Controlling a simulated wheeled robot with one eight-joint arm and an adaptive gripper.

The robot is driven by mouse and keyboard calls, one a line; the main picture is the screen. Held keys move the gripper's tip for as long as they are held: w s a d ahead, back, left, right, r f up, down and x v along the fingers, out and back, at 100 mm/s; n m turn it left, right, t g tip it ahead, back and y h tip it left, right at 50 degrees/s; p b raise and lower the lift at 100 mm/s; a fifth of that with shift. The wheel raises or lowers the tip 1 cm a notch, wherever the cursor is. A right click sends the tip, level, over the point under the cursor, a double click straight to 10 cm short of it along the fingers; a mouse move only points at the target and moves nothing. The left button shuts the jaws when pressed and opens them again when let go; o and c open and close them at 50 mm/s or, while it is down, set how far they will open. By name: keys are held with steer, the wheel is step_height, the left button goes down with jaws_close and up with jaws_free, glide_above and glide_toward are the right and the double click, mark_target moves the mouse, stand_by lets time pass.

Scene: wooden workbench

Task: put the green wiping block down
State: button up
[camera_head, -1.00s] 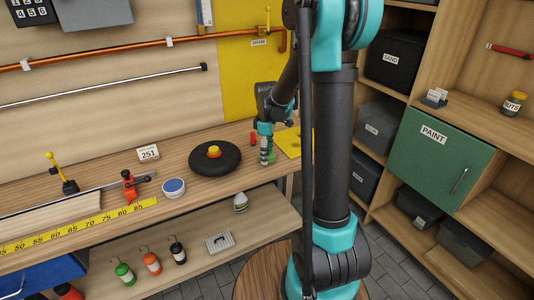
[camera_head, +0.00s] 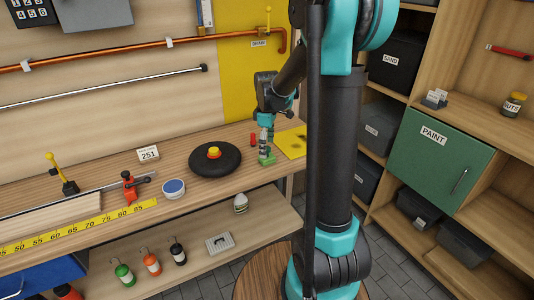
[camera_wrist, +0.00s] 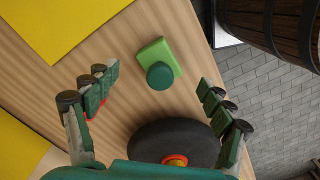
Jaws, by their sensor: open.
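The green wiping block (camera_wrist: 156,58) lies flat on the wooden workbench (camera_wrist: 110,100) in the wrist view, with a round dark green knob on top. In the head view the green block (camera_head: 267,161) shows small on the bench, right of the black disc. My gripper (camera_wrist: 152,93) is open, its two fingers spread wide on either side below the block in the wrist view, touching nothing that I can see. In the head view my gripper (camera_head: 265,148) is just above the block, partly overlapping it.
A black disc (camera_head: 230,160) with a red and yellow knob stands close left of the block. A yellow sheet (camera_head: 291,142) lies at the right. A small red item (camera_head: 253,139) stands behind. The bench edge is near the block.

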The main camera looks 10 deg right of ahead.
step_height(320, 180, up, 7)
steer(key=shift+r, duration=0.45)
steer(key=shift+s, duration=0.2)
steer(key=s+d+f+m+t, duration=0.2)
steer(key=s+f+m, duration=0.4)
steer(key=s, duration=0.4)
steer(key=s+d+f+m+t, duration=0.2)
steer(key=s+f+m, duration=0.5)
steer(key=s, duration=0.4)
steer(key=shift+s, duration=0.3)
steer(key=shift+r, duration=0.1)
steer(key=shift+c, duration=0.5)
